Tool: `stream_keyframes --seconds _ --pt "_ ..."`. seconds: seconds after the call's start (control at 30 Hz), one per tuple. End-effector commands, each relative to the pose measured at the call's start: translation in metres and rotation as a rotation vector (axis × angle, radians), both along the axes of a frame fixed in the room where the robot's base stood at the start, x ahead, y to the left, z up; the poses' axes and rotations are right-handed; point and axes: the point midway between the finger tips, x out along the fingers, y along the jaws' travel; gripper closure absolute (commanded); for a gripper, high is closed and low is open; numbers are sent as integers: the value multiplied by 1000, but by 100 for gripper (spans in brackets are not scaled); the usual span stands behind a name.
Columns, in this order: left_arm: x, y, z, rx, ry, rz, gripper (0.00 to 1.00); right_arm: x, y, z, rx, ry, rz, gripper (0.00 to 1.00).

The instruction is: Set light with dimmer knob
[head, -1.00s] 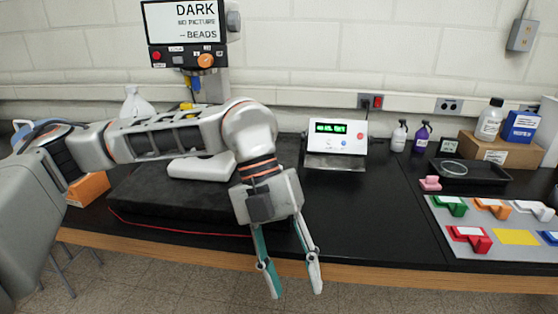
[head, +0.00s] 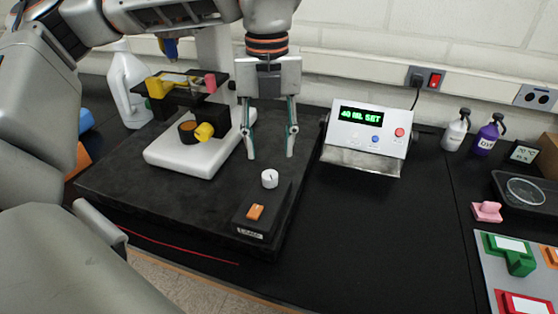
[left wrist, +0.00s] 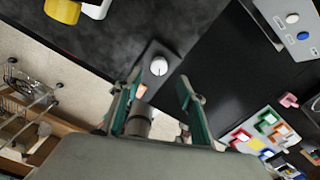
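The white dimmer knob (head: 269,179) stands on top of a small dark lamp box (head: 238,222) with an orange rocker switch (head: 255,212). The box sits on the dark slab's front right. My left gripper (head: 270,156) points down, its two teal-edged fingers apart and empty. In the head view the fingertips appear just behind or above the knob; contact is not visible. In the left wrist view the knob (left wrist: 159,66) lies between the lines of the open fingers (left wrist: 158,82), beyond the tips. My right gripper is out of view.
A white microscope (head: 187,160) with yellow knobs stands left of my left gripper. A dispenser (head: 368,132) reading "40 ML SET" stands to the right. Spray bottles, a pink block (head: 487,211) and a colored-block board are farther right. The bench between is clear.

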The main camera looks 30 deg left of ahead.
Motion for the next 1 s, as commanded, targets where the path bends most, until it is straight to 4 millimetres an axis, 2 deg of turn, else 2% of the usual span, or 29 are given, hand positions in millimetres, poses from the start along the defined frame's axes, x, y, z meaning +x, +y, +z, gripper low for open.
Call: stream_keyframes --seconds 0.17,0.4,0.6,0.87,1.0 --pt "-1 0 -26 0 5 0 60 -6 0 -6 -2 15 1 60" --pt "-1 0 -60 -1 4 -1 60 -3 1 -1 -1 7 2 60" --pt "0 0 -72 0 2 0 60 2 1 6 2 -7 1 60" --pt "0 0 -73 -1 2 0 60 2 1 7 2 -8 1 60" --pt "0 0 -73 -1 2 0 96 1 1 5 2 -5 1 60"
